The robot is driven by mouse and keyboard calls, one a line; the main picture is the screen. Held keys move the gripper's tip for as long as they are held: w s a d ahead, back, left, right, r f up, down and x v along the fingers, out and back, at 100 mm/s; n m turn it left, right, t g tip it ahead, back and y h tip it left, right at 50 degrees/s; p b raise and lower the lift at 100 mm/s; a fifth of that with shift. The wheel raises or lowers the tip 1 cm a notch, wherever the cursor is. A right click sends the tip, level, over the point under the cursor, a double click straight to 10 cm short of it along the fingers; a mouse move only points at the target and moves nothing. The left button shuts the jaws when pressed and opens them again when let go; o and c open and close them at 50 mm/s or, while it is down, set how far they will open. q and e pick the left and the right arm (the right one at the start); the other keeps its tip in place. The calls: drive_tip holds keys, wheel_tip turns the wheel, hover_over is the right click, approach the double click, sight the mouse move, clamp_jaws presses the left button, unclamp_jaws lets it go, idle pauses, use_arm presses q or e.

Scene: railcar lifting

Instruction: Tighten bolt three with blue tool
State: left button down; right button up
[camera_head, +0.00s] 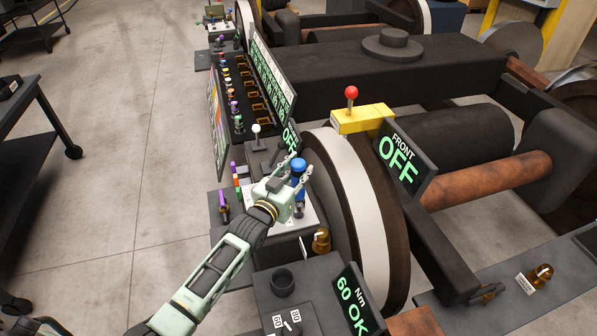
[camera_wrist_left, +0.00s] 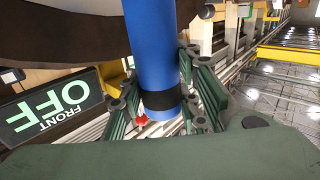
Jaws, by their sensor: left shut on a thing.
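The blue tool (camera_head: 298,166) stands roughly upright over a light plate beside the big wheel. My left gripper (camera_head: 302,173) is shut around it. In the left wrist view the tool is a blue cylinder (camera_wrist_left: 152,45) with a black band, between the fingers of my left gripper (camera_wrist_left: 160,105). The tool's lower end is partly hidden by the gripper in the head view. A brass bolt-like fitting (camera_head: 321,241) sits just below the plate, and another (camera_head: 541,274) is at the far right. I cannot tell which bolt is three. My right gripper is not in view.
The wheel (camera_head: 350,200) stands close to the right of the gripper. A "60 OK" Nm display (camera_head: 354,303) is at the bottom, a "FRONT OFF" sign (camera_head: 402,160) to the right. A red-knobbed lever (camera_head: 351,94) rises from a yellow block. Open floor (camera_head: 130,150) lies left.

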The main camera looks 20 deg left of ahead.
sight(298, 161)
use_arm(q)
drive_tip(key=shift+r+p, duration=1.35)
drive_tip(key=shift+r, duration=0.55)
